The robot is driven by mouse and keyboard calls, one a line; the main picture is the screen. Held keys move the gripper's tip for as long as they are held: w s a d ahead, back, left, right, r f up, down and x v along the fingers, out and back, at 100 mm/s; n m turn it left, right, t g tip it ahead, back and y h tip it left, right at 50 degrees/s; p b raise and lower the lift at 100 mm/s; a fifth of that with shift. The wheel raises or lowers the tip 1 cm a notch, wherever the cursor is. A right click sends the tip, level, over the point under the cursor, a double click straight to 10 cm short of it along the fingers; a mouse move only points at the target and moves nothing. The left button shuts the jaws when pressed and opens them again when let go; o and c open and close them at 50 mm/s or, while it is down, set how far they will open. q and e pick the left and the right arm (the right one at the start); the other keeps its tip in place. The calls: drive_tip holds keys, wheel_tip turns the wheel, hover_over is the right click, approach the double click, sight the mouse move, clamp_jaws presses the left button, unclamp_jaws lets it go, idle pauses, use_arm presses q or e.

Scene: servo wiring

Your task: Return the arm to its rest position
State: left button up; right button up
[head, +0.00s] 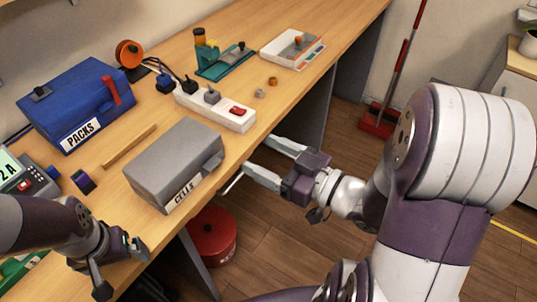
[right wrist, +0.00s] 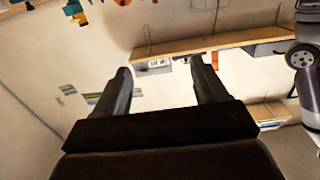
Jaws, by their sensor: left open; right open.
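My right gripper (head: 258,155) is open and empty in the head view. It hangs beside the bench's front edge, over the floor, with its fingers pointing left toward the grey CELLS box (head: 172,165). The right wrist view shows its two dark fingers (right wrist: 160,72) spread apart with nothing between them. My left gripper (head: 120,270) is open at the lower left, near the bench's front edge. Nothing shows between its fingers.
The wooden bench (head: 140,143) carries a blue PACKS box (head: 75,105), a white power strip (head: 225,112), a green fixture (head: 222,62) and a white tray (head: 290,50). A red round container (head: 212,238) stands on the floor. A red dustpan (head: 380,122) stands farther back.

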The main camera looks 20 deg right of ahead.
use_arm(q)
drive_tip(key=shift+r+p, duration=0.8)
drive_tip(key=shift+p, duration=0.05)
use_arm(e)
drive_tip(key=d+f+m+g+h, duration=0.65)
drive_tip(key=d+f+h, duration=0.5)
drive_tip(key=d, duration=0.25)
use_arm(q)
drive_tip(key=shift+r+p, duration=1.3)
drive_tip(key=shift+r, duration=0.05)
drive_tip(key=shift+r+p, duration=0.75)
drive_tip(key=shift+p, duration=0.05)
use_arm(e)
drive_tip(key=s+a+r+g, duration=0.2)
drive_tip(key=a+g, duration=0.1)
drive_tip(key=a, duration=0.2)
drive_tip(key=s+a+r+g+y, duration=0.1)
drive_tip(key=s+a+r+g, duration=0.1)
drive_tip(key=a, duration=0.3)
drive_tip(key=shift+s+a+r+g, duration=0.15)
drive_tip(key=shift+a+r+g, duration=0.15)
drive_tip(key=shift+g, duration=0.55)
